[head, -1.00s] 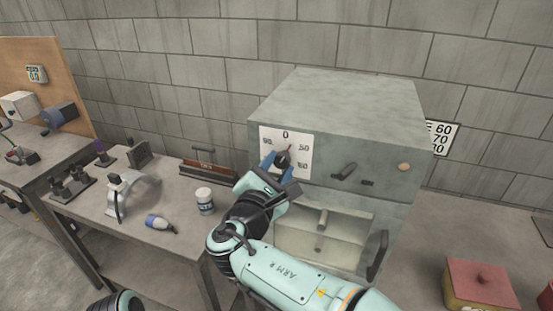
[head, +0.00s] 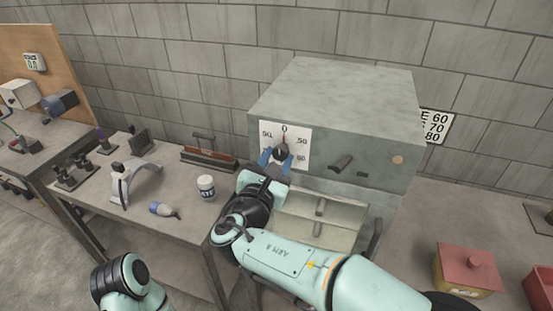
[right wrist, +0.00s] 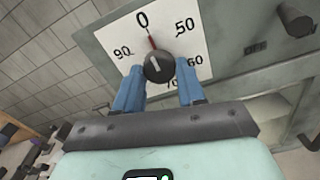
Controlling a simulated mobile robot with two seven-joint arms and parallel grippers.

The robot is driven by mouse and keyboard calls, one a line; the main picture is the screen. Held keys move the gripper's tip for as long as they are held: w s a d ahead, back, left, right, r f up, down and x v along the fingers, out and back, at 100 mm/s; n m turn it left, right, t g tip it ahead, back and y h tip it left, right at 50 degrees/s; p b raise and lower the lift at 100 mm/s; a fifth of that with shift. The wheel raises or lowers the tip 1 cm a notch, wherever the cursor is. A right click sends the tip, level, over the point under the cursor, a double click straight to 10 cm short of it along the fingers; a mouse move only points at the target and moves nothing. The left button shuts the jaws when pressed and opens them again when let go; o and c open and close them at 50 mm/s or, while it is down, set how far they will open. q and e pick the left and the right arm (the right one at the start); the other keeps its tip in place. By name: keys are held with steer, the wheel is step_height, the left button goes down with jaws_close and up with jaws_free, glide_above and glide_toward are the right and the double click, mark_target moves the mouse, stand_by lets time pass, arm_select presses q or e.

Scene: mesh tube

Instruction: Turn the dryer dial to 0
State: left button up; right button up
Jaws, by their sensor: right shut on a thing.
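The dryer (head: 335,95) is a grey-green box on the bench. A white scale plate (head: 298,137) on its front has 0 at the top, with 50, 60, 70 and 90 around. The dark dial (head: 281,154) sits at its centre and also shows in the right wrist view (right wrist: 159,68). Its red pointer (right wrist: 152,42) points up at or very close to the 0. My right gripper (head: 276,159) has its blue fingers on either side of the dial, shut on it. My left gripper is out of view.
A dark handle (head: 341,163) sticks out right of the scale plate. Below are open dryer compartments. A white jar (head: 206,188) and a bulb-like item (head: 163,209) lie on the left bench. A red-lidded box (head: 466,268) stands at right.

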steer(key=o, duration=1.1)
steer(key=shift+c, duration=0.2)
steer(key=shift+s, duration=0.1)
steer(key=shift+s+a, duration=0.15)
steer(key=shift+s, duration=0.2)
arm_select(q)
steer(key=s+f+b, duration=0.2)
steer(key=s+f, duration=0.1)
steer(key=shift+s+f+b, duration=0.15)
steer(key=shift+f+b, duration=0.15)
steer(key=shift+b, duration=0.05)
arm_select(e)
steer(key=v, duration=1.2)
steer(key=shift+s, duration=0.25)
